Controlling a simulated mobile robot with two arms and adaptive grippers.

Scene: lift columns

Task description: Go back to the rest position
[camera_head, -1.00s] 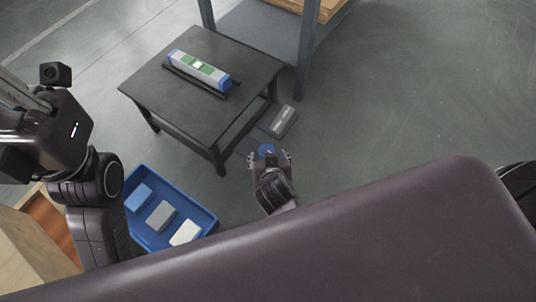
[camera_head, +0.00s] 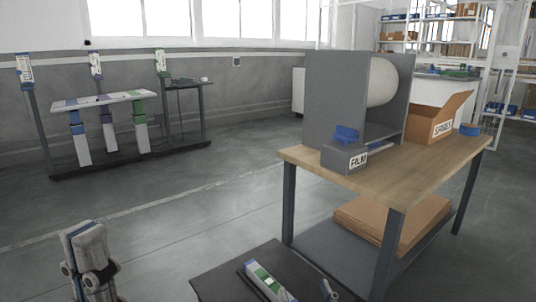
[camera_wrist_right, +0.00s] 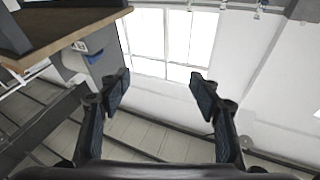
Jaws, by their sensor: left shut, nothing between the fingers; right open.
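My left gripper (camera_head: 84,236) points up at the lower left of the head view, its two fingers together with nothing between them. It stands over bare floor, left of the low black table (camera_head: 215,283). My right gripper (camera_wrist_right: 160,92) shows in the right wrist view with its two dark fingers wide apart and only empty space between them. In the head view only a small piece that seems to belong to it shows at the bottom edge, beside the low table.
A white and green column (camera_head: 264,281) lies on the low table. A rack of lift columns (camera_head: 108,140) stands back left. Floor between is clear.

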